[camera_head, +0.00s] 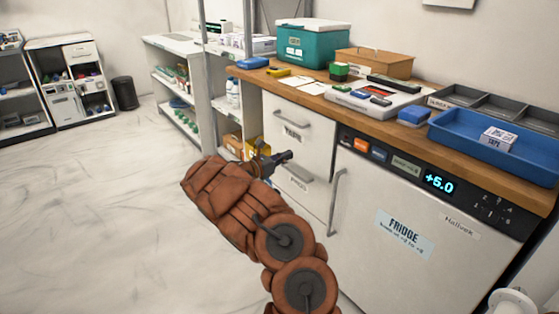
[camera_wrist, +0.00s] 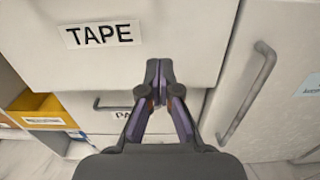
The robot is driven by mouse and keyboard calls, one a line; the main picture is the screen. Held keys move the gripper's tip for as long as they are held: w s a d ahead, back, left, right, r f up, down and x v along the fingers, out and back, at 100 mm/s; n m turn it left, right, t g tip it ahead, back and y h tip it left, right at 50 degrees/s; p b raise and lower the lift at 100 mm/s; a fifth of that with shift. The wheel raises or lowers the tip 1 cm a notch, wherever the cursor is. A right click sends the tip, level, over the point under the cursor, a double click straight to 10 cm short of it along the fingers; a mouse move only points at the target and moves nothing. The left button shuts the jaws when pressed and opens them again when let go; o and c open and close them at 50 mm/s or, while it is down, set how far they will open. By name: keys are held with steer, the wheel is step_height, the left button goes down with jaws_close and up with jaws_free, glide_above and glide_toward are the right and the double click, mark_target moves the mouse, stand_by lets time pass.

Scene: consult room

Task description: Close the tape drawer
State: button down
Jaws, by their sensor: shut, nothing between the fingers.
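The tape drawer is the white upper drawer under the wooden counter (camera_head: 318,86); its front (camera_head: 312,130) carries a TAPE label and a handle. In the wrist view the drawer front (camera_wrist: 190,35) fills the top, its TAPE label (camera_wrist: 100,34) left of centre. It looks to stand slightly forward of the drawer below; how far is unclear. My gripper (camera_head: 288,155) is shut and empty. In the wrist view its fingertips (camera_wrist: 158,66) overlap the lower part of the drawer front, right of the label. I cannot tell whether they touch it. The tape drawer's handle is not seen there.
A lower drawer (camera_head: 306,196) with a bar handle is below. A fridge (camera_head: 400,240) with a vertical handle (camera_head: 337,200) stands close on the right. An open shelf with a yellow bin (camera_wrist: 40,110) is on the left. The floor (camera_head: 90,200) at left is clear.

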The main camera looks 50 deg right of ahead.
mark_target(309, 146)
steer(key=x, duration=0.8)
steer(key=shift+d+b, duration=0.3)
steer(key=shift+b, duration=0.1)
